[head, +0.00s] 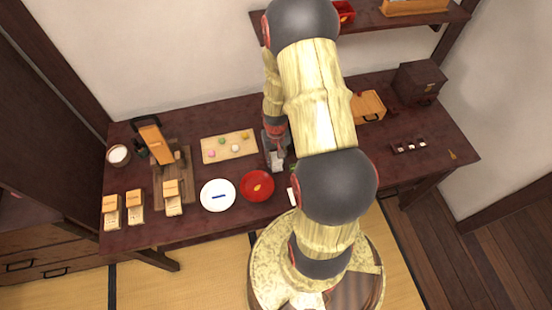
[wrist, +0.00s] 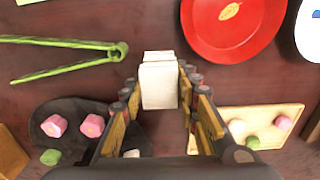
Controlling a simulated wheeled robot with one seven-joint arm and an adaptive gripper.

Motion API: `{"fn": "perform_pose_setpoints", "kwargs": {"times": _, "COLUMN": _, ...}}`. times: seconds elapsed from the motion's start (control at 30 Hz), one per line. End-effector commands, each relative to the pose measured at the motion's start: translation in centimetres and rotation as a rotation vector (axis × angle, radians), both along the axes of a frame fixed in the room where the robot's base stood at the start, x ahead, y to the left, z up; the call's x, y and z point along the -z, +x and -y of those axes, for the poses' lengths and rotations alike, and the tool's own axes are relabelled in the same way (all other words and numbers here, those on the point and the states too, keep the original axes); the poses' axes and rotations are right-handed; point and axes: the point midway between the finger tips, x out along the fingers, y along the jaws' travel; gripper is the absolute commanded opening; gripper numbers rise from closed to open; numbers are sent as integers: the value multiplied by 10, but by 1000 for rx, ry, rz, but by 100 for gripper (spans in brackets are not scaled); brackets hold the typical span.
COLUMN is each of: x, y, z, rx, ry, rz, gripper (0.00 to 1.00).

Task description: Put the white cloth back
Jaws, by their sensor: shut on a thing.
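The white cloth (wrist: 158,85) is a small folded white block between the fingertips of my gripper (wrist: 160,76) in the wrist view. The fingers are shut on its two sides. In the head view my gripper (head: 276,156) is over the dark table, behind the red plate, and a bit of the cloth (head: 277,161) shows at its tips. I cannot tell whether the cloth touches the table. Much of the table right of the gripper is hidden by my arm.
The red plate (head: 257,185) and white plate (head: 217,195) stand near the front edge. A sweets board (head: 208,157) is left of the gripper. Green tongs (wrist: 75,43) and a dark tray (wrist: 45,112) with sweets lie close by. A small white thing (head: 291,196) shows beside my arm.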

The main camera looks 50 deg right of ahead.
Motion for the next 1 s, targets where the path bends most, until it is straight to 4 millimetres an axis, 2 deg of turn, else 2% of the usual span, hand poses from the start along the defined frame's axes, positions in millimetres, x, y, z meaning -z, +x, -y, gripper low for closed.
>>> {"fn": "perform_pose_setpoints", "kwargs": {"times": 0.1, "x": 4, "y": 0, "z": 0, "rx": 0, "ry": 1, "rz": -1, "gripper": 7}}
{"fn": "perform_pose_setpoints", "kwargs": {"times": 0.13, "x": 4, "y": 0, "z": 0, "rx": 0, "ry": 1, "rz": -1, "gripper": 32}}
{"fn": "perform_pose_setpoints", "kwargs": {"times": 0.43, "x": 3, "y": 0, "z": 0, "rx": 0, "ry": 1, "rz": -1, "gripper": 49}}
{"fn": "perform_pose_setpoints", "kwargs": {"times": 0.77, "x": 1, "y": 0, "z": 0, "rx": 0, "ry": 0, "rz": 0, "gripper": 49}}
{"fn": "perform_pose_setpoints", "kwargs": {"times": 0.87, "x": -7, "y": 0, "z": 0, "rx": 0, "ry": -1, "rz": 1, "gripper": 49}}
{"fn": "perform_pose_setpoints", "kwargs": {"times": 1.0, "x": -31, "y": 1, "z": 0, "rx": 0, "ry": -2, "rz": 3, "gripper": 49}}
